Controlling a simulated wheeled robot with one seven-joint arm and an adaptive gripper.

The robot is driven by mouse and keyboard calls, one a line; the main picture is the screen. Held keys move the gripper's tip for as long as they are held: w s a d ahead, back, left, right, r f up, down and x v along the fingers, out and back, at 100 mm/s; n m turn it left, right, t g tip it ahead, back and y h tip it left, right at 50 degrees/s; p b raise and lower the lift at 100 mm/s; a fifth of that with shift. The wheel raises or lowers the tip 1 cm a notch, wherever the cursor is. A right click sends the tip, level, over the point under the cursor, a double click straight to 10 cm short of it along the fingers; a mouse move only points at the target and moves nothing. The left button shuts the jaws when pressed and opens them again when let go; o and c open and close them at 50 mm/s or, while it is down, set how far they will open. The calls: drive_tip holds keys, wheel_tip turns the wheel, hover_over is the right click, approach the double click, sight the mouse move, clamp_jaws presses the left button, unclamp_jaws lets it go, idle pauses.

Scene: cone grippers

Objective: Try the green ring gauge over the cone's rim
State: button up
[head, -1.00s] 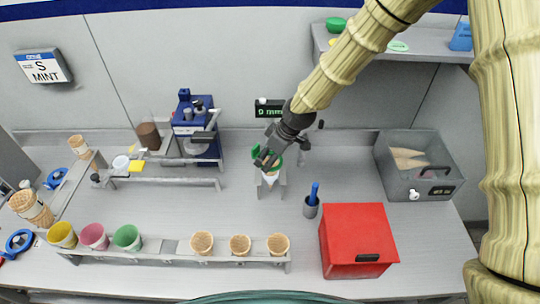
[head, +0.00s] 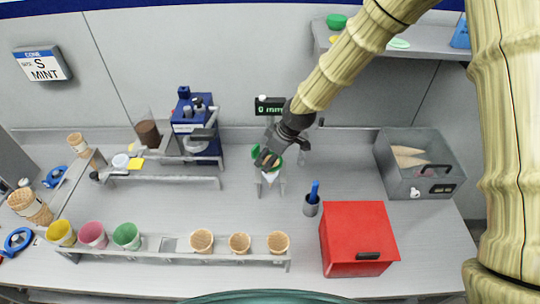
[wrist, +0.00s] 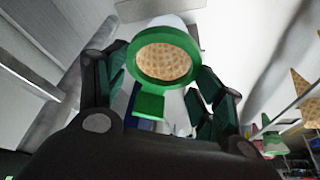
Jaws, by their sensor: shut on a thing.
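The green ring gauge (wrist: 166,85) shows in the wrist view, with its flat tab (wrist: 149,106) between my fingers. My gripper (head: 265,160) is shut on the gauge at the grey stand in the middle of the bench. The waffle cone (wrist: 165,60) fills the ring's opening in the wrist view, with its pale wrap behind the ring. The ring looks lined up with the cone's rim; I cannot tell whether it is seated around it or just above. In the head view my fingers hide much of the ring and cone.
A display (head: 270,107) stands behind my gripper. A blue pen stands in a grey cup (head: 311,206) to the right, near a red box (head: 357,240) and a grey bin (head: 420,187). A blue machine (head: 196,125) stands left.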

drive_tip(key=shift+f+b, duration=0.45)
drive_tip(key=shift+f, duration=0.4)
idle(0.7)
drive_tip(key=o, duration=1)
drive_tip(key=v, duration=1.2)
idle(0.3)
